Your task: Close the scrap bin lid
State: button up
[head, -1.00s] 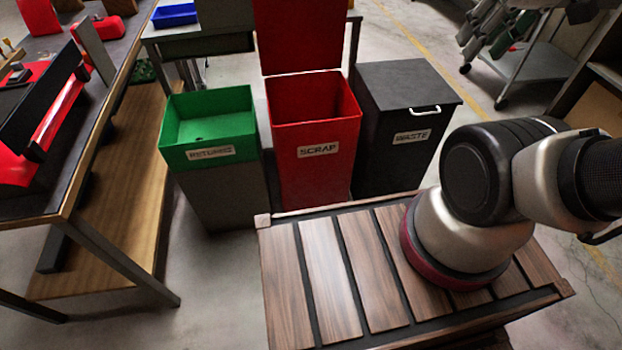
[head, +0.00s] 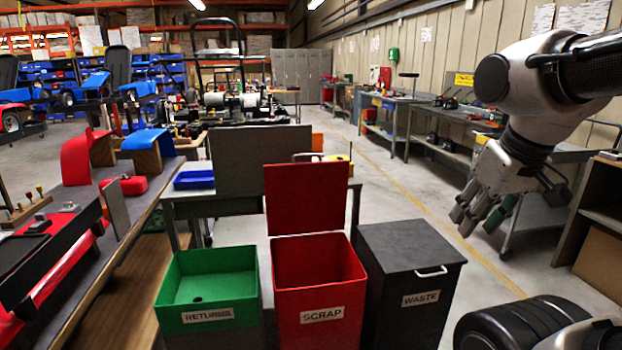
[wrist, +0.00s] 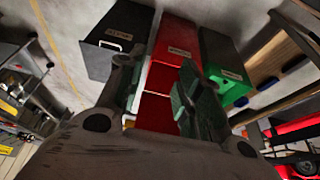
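The red scrap bin (head: 318,295) stands between the green returns bin and the black waste bin. Its red lid (head: 307,198) stands upright, hinged at the rear edge, so the bin is open. In the wrist view the scrap bin (wrist: 176,50) shows beyond the fingers, upside down in the picture, with its lid partly covered by them. My gripper (head: 480,217) hangs at the right of the head view, raised and well apart from the bins. Its fingers are spread with nothing between them, as the wrist view (wrist: 160,95) also shows.
The returns bin (head: 208,318) is open-topped at left; the waste bin (head: 411,300) at right has its lid shut. A grey table (head: 228,205) stands close behind the bins. A long workbench (head: 95,245) runs along the left.

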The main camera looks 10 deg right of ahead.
aim_at(305, 197)
jog(key=i+j, duration=0.1)
jog(key=i, duration=1.15)
